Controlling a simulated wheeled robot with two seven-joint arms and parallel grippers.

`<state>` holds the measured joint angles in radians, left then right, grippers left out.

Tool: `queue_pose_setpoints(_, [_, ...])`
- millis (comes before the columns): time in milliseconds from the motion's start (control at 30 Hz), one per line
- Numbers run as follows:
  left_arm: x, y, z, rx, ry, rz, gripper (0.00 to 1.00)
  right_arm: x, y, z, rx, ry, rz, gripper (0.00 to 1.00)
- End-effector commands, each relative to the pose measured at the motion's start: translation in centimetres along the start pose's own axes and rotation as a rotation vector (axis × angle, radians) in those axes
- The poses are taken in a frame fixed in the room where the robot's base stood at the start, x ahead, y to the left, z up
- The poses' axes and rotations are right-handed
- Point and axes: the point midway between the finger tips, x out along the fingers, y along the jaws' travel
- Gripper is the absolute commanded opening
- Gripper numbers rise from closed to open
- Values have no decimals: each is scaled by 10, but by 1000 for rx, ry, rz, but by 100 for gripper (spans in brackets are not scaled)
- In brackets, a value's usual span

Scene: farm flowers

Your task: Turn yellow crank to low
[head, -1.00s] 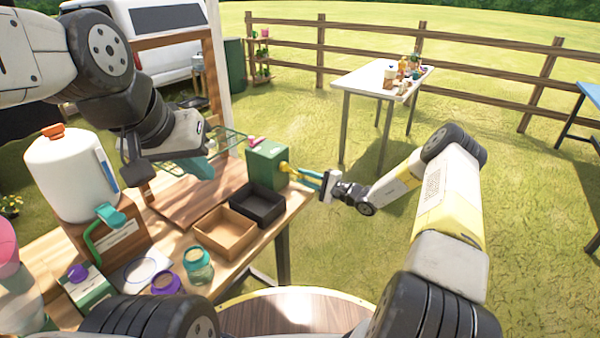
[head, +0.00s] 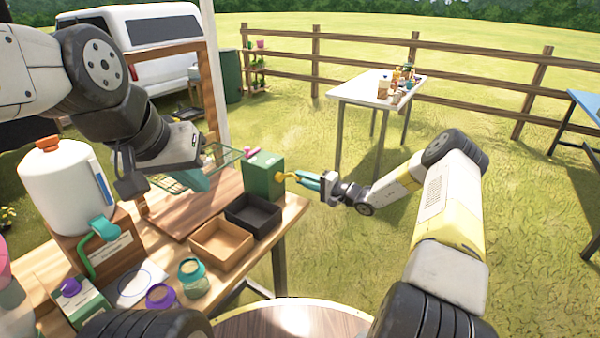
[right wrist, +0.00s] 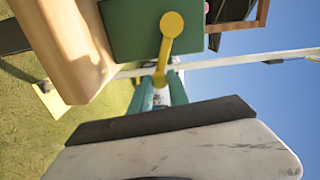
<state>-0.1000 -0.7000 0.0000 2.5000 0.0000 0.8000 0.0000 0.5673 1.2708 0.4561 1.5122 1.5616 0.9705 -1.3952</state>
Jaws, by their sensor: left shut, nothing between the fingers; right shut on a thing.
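The yellow crank (head: 284,176) is on the right side of a green box (head: 263,177) at the table's far right corner. In the right wrist view the crank (right wrist: 171,28) shows a round hub on the green face, its arm running down towards my fingers. My right gripper (head: 302,178) is shut on the crank's handle end, its teal fingers also showing in the right wrist view (right wrist: 161,93). The fingers hide part of the handle. My left gripper (head: 205,180) is shut and empty above the table, left of the box. I cannot read any low mark.
A black tray (head: 254,216) and a brown tray (head: 221,242) lie in front of the green box. A white jug (head: 65,185), a teal-lidded jar (head: 193,277) and a purple-lidded jar (head: 160,297) stand nearer. Grass lies open right of the table.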

Motion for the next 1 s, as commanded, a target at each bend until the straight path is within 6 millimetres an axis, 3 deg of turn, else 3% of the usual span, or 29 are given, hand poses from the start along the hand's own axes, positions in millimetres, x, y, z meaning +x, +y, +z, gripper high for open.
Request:
queue_pose_setpoints(200, [0,0,0,0,0,0,0,0,-1,-1,1,2,-1,0])
queue_pose_setpoints(233, [0,0,0,0,0,0,0,0,-1,-1,1,2,-1,23])
queue_pose_setpoints(333, [0,0,0,0,0,0,0,0,0,-1,1,1,-1,43])
queue_pose_setpoints(700, [0,0,0,0,0,0,0,-4,0,0,2,1,0,43])
queue_pose_setpoints(1000, [0,0,0,0,0,0,0,-51,0,-1,2,3,0,43])
